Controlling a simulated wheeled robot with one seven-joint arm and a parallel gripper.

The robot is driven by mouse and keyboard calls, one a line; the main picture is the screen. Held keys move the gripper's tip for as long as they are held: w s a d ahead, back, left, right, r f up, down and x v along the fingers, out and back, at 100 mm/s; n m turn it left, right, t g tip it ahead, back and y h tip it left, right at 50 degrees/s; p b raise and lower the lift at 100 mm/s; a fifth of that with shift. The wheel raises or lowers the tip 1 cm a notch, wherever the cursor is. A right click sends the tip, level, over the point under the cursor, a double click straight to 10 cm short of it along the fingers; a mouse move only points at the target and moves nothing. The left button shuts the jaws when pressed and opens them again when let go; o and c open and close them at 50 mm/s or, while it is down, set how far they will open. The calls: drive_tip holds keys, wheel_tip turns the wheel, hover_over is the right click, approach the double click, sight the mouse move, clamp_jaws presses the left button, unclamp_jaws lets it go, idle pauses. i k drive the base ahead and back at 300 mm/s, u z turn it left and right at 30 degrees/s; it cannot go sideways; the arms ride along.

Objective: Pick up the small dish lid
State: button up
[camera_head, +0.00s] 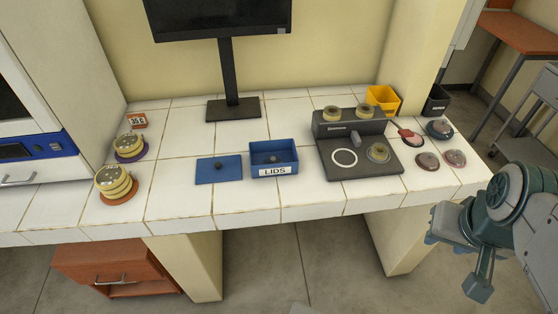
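I cannot surely tell which piece is the small dish lid. A blue box (289,168) labelled "LIDS" stands mid-counter, with a small dark item (271,158) inside, too small to make out. A round dish (379,153) sits on the dark station (360,174), right of an empty white ring. Several round dishes, including a reddish one (427,161), lie right of the station. My gripper (478,289) hangs at lower right, in front of the counter, away from these things; its fingers are unclear.
Stacked yellowish dishes stand on an orange base (118,199) and a purple base (131,157) at left. A monitor (232,75) stands behind. A yellow bin (383,98) and a black bin (436,101) are at back right. The front counter strip is clear.

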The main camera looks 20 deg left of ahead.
sight(273, 159)
drive_tip(key=u, duration=0.8)
drive_tip(key=i, duration=1)
drive_tip(key=u, duration=0.3)
